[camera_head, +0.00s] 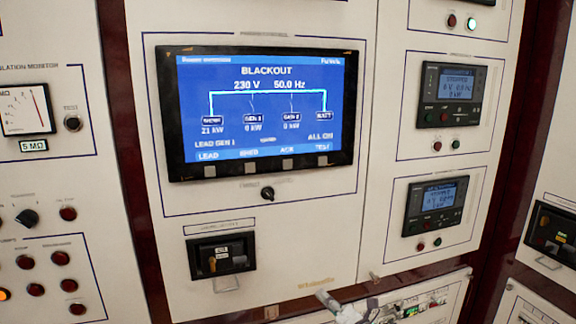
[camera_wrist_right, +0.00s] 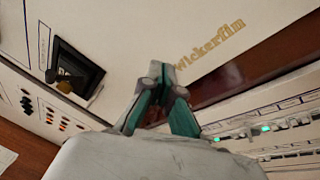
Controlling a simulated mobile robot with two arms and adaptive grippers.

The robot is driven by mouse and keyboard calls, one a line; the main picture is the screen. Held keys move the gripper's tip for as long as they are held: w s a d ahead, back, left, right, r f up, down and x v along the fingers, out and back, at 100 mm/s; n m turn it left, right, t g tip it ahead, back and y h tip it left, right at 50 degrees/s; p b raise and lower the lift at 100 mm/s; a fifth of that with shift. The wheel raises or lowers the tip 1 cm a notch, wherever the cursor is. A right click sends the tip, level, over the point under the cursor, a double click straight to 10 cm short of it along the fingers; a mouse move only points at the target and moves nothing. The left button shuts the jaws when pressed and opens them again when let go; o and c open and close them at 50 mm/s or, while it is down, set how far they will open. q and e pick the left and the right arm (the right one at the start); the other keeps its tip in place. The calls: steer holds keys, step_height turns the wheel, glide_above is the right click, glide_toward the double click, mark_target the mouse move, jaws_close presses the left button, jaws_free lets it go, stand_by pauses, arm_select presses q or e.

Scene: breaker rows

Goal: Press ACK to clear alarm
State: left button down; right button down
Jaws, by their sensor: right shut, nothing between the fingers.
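A blue display (camera_head: 262,110) in a black bezel shows "BLACKOUT", 230 V and 50.0 Hz. Labels LEAD, SHED, ACK and TEST run along its bottom edge. A small grey button (camera_head: 288,163) sits on the bezel below the ACK label. My right gripper (camera_head: 325,297) is at the bottom of the head view, below the display and apart from the button. In the right wrist view its fingers (camera_wrist_right: 161,70) are together and hold nothing, with the cream panel and its Wickerfilm lettering beyond them. The display is not in that view. My left gripper is not in view.
A dark knob (camera_head: 267,193) sits under the display. A black breaker unit (camera_head: 221,256) is set in the panel at lower left, and shows in the wrist view (camera_wrist_right: 75,70). Two small controllers (camera_head: 448,95) (camera_head: 435,205) are at right. Panel between display and gripper is mostly bare.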

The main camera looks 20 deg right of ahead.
mark_target(288, 164)
steer(key=s+a+r+n+y, duration=0.1)
steer(key=a+r+n+y, duration=0.1)
steer(key=r+n, duration=0.6)
steer(key=s+a+r+n+g+y, duration=0.1)
steer(key=r+n+y, duration=0.3)
steer(key=r+n, duration=0.4)
steer(key=s+a+r+n+g+y, duration=0.1)
steer(key=s+a+r+n+y, duration=0.2)
steer(key=r, duration=1.6)
steer(key=a+n, duration=0.1)
steer(key=n, duration=0.3)
steer(key=shift+s+n, duration=0.2)
steer(key=shift+n, duration=0.2)
steer(key=shift+w, duration=0.1)
steer(key=shift+w+a+b, duration=0.1)
steer(key=shift+w+b, duration=0.95)
steer(key=shift+w, duration=3.3)
